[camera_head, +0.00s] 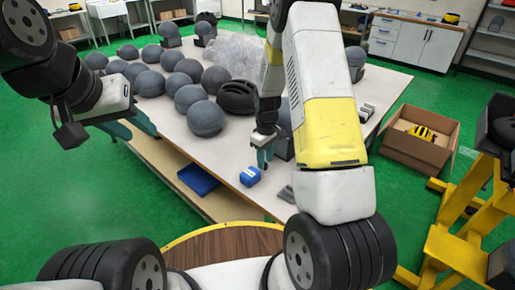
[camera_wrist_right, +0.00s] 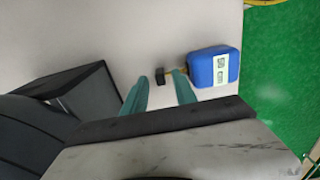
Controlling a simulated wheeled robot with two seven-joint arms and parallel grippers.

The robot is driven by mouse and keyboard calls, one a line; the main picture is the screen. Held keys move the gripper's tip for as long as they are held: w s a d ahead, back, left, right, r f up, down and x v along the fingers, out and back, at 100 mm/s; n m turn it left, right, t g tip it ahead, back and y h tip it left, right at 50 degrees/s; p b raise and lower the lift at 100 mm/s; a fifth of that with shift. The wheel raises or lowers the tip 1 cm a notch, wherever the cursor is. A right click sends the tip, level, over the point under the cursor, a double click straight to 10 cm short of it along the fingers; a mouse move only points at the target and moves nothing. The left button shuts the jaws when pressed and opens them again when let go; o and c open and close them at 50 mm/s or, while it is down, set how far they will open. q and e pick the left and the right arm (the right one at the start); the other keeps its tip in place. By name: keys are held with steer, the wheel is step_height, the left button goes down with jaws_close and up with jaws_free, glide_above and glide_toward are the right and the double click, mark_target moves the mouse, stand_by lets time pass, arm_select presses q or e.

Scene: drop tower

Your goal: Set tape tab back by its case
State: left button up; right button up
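A blue tape measure case (camera_head: 250,176) lies on the white table near its front edge. In the right wrist view the case (camera_wrist_right: 214,66) has a pale label, and a short bit of yellow tape runs from its left side to a small black tab (camera_wrist_right: 160,76). My right gripper (camera_head: 265,160) is just above and beside the case. In the wrist view its teal fingertips (camera_wrist_right: 161,82) are apart, with the tab between them and one fingertip partly over the tape. My left gripper (camera_head: 143,130) is open and empty off the table's left edge.
Several grey head-shaped forms (camera_head: 205,118) and a black helmet (camera_head: 237,97) crowd the table (camera_head: 222,150). A dark block (camera_wrist_right: 75,103) stands left of the right gripper. A cardboard box (camera_head: 400,150) and yellow frame are at right.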

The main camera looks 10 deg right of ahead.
steer(key=s+r+m+t, duration=0.1)
steer(key=s+r, duration=0.2)
steer(key=r, duration=1.5)
steer(key=s+a+r+m+t+y, duration=0.1)
steer(key=s+r+m+t, duration=0.1)
steer(key=s+r, duration=0.6)
steer(key=s+a+r+m+t+y, duration=0.1)
steer(key=s+r+m+t, duration=0.2)
steer(key=s+r, duration=0.4)
steer(key=s+m, duration=0.1)
steer(key=s, duration=0.5)
steer(key=shift+s+a+r, duration=0.15)
steer(key=shift+r, duration=0.25)
